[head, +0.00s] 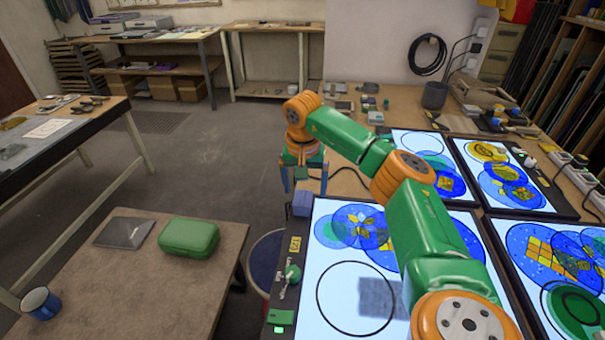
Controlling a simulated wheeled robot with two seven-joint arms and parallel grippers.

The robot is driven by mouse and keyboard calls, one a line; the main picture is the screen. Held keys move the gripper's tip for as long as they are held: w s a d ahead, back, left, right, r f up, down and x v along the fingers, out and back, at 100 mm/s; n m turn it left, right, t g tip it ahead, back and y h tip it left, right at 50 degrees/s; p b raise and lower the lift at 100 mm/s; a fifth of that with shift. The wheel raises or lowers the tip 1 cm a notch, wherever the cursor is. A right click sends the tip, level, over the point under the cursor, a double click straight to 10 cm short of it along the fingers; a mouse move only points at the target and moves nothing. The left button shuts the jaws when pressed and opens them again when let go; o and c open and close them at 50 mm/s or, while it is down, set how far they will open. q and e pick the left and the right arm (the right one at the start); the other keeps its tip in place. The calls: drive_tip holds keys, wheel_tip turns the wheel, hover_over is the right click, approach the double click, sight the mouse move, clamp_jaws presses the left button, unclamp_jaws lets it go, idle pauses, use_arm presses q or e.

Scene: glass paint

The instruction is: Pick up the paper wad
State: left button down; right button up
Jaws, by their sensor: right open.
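I cannot make out a paper wad for certain in the head view; my right arm hides part of the work table. My right gripper (304,184) points down with its two fingers apart, at the left edge of the light-panel table. It appears empty. A small purple-blue block (302,203) shows just below the fingers; I cannot tell whether they touch it. My left gripper is not in view.
Lit panels (340,270) with coloured glass cover the right table. A round blue-lined bin (264,262) stands left of it. The low brown table holds a green case (188,237), a dark flat tablet (124,232) and a blue mug (40,303). Open floor lies behind.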

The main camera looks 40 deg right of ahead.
sight(303, 198)
drive_tip(key=f, duration=0.4)
drive_tip(key=shift+w+f+p, duration=0.25)
drive_tip(key=shift+f+p, duration=0.05)
drive_tip(key=shift+p, duration=0.1)
drive_tip(key=c, duration=1.4)
drive_tip(key=shift+r, duration=0.35)
wheel_tip(303, 198, up, 3)
drive_tip(key=shift+a+f+b, duration=0.1)
drive_tip(key=shift+b, duration=0.25)
drive_tip(key=s+a+r, duration=0.1)
drive_tip(key=s+r, duration=0.2)
drive_tip(key=s, duration=0.1)
drive_tip(key=s+a+r, duration=0.1)
drive_tip(key=s+r, duration=0.2)
drive_tip(key=s, duration=0.2)
drive_tip(key=s+a+r, duration=0.2)
drive_tip(key=s+r, duration=0.1)
drive_tip(key=s, duration=0.1)
drive_tip(key=shift+s+a+r+p, duration=0.1)
drive_tip(key=shift+s+r+p, duration=0.1)
drive_tip(key=shift+r+p, duration=0.15)
